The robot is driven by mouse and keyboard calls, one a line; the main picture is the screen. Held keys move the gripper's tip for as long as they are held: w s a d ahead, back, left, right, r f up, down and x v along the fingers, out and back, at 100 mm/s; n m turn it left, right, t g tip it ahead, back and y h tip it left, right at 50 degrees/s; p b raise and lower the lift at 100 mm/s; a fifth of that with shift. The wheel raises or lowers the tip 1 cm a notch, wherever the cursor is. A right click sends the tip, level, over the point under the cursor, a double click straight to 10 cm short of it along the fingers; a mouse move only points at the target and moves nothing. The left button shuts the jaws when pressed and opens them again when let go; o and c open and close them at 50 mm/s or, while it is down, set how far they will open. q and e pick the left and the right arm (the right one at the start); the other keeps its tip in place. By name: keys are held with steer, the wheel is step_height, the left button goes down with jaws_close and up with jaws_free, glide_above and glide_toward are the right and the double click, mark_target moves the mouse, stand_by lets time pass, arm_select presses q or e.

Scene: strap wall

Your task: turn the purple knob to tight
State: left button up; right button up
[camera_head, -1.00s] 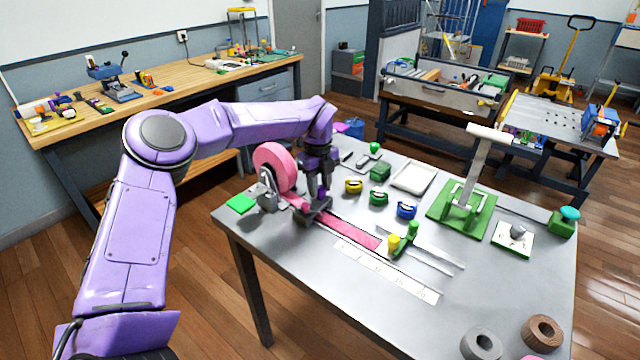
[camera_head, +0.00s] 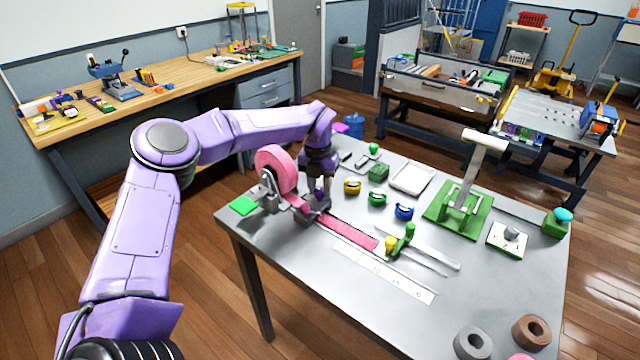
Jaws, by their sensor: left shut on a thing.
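My left gripper (camera_head: 319,194) points straight down over the near-left part of the grey metal table (camera_head: 330,295). It is shut on the purple knob (camera_head: 320,192), which is small and mostly hidden by the fingers. The knob sits on a dark grey block (camera_head: 313,210) that straddles a pink strap (camera_head: 350,234). The strap comes from a pink roll (camera_head: 276,169) on a grey stand just left of the gripper and lies flat to the right of the block. The knob's angle and any tight marking cannot be made out. My right gripper is not in view.
A green pad (camera_head: 243,206) lies left of the roll stand. A green and yellow tool (camera_head: 402,241) stands at the strap's right end. Yellow, green and blue small pieces (camera_head: 404,211) sit behind the strap. A green-based lever press (camera_head: 465,200) stands farther right. The table's front is mostly clear.

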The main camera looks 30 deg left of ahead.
mark_target(318, 189)
arm_select(q)
steer(key=shift+r+m+p, duration=0.15)
steer(key=shift+m+p, duration=0.15)
steer(key=shift+m, duration=0.8)
steer(key=shift+w, duration=0.1)
steer(key=o, duration=1)
steer(key=shift+o, duration=0.2)
step_height(318, 189, up, 10)
steer(key=b, duration=0.1)
steer(key=shift+a+r, duration=0.2)
steer(key=shift+r, duration=0.05)
